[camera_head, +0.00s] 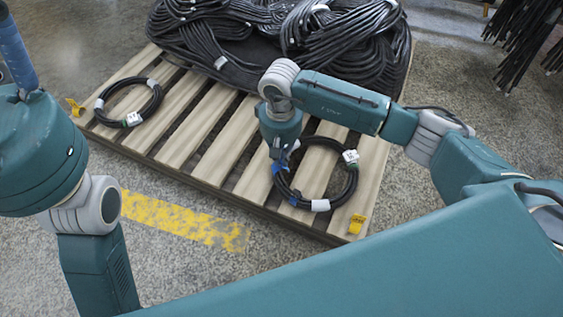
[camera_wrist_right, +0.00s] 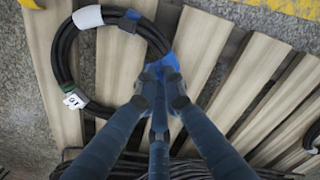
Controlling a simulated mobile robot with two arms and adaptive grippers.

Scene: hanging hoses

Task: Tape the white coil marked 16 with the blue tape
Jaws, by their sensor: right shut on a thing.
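A black hose coil (camera_head: 354,182) lies flat on the right part of the pallet. It has a white band (camera_head: 320,205), a blue tape band (camera_head: 293,200) and a white tag (camera_head: 350,156); the tag's number is too small to read surely. The coil also shows in the right wrist view (camera_wrist_right: 61,60). My right gripper (camera_head: 279,163) points down at the coil's left side. In the wrist view its fingers (camera_wrist_right: 160,88) are closed together at a blue tape patch (camera_wrist_right: 166,63) on the coil. My left arm is at the left edge; its fingertips cannot be made out.
A second black coil (camera_head: 101,111) with white bands and a tag lies on the left of the wooden pallet (camera_head: 200,146). A large heap of black hoses (camera_head: 220,40) covers the back. Yellow clips (camera_head: 357,224) sit at the pallet's corners. Bare slats lie between the coils.

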